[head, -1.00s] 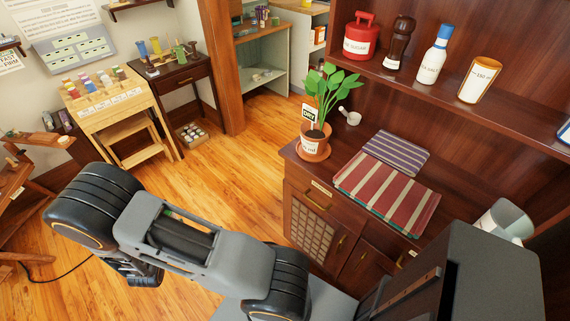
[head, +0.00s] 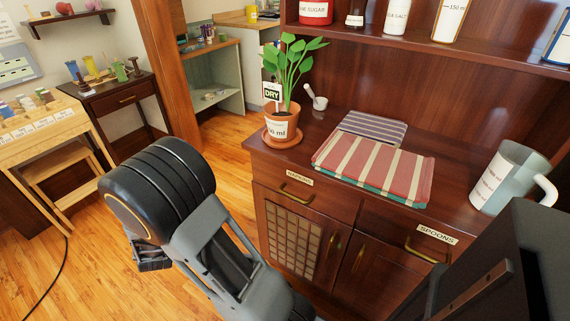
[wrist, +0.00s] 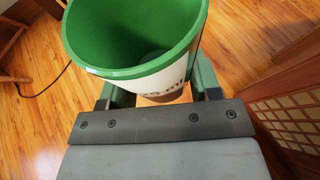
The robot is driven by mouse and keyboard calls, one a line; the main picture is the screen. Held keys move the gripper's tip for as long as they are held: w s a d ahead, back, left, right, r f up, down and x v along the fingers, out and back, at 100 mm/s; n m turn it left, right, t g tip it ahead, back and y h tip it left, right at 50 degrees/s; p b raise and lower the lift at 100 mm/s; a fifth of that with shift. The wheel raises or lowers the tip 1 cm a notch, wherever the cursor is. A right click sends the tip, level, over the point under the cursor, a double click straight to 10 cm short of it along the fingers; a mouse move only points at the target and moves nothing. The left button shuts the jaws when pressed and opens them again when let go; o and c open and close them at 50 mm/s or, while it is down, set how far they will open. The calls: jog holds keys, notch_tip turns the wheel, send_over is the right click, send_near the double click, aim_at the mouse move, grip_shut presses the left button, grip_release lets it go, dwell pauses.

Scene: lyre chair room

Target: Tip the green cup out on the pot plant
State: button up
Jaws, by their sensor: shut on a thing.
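The cup (wrist: 180,70) has a green inside and rim and a white outside with dark marks and a brown band low down. My gripper (wrist: 155,92) is shut on it in the wrist view. The cup's mouth faces up and towards the camera; I cannot tell what is inside. The cup does not show in the head view, where my arm covers the lower left. The pot plant (head: 290,70) stands upright in a terracotta pot (head: 281,130) on a saucer, at the left end of the cabinet top. Its tag reads DRY. My arm is left of and nearer than the plant.
Folded cloths (head: 375,165) lie right of the plant. A clear jug (head: 508,178) stands at the right end. A shelf of jars (head: 440,50) overhangs the cabinet top. Wooden floor (head: 220,130) is open left of the cabinet.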

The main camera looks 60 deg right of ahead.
jog(key=s+d+r+m+g+h, duration=0.1)
jog(key=s+d+r+m+h, duration=0.1)
jog(key=d+r, duration=0.35)
jog(key=s+d+r+m+g+h, duration=0.2)
jog(key=d, duration=0.7)
jog(key=s+d+r+m+g+h, duration=0.1)
jog(key=s+d+r+m+g, duration=0.1)
jog(key=s+d+r, duration=0.2)
jog(key=s+d+r+m+g, duration=0.2)
jog(key=s+d+r+g, duration=0.1)
jog(key=s+d, duration=0.3)
jog(key=s+d+r+m+g+h+p, duration=0.1)
jog(key=s+d+r+m+g, duration=0.1)
jog(key=s+d+r, duration=0.3)
jog(key=shift+s+r+h, duration=0.15)
jog(key=shift+s, duration=0.65)
jog(key=shift+s+r+h, duration=0.15)
jog(key=shift+s, duration=0.6)
jog(key=s+g+b, duration=0.1)
jog(key=s, duration=0.1)
jog(key=s+d+m+g+b, duration=0.1)
jog(key=s, duration=0.2)
jog(key=s+m+g+b, duration=0.1)
jog(key=s, duration=0.1)
jog(key=shift+s+d+f+b, duration=0.35)
jog(key=shift+f+b, duration=0.05)
jog(key=shift+a+r+p, duration=0.1)
jog(key=shift+a+p, duration=0.05)
jog(key=shift+p, duration=0.25)
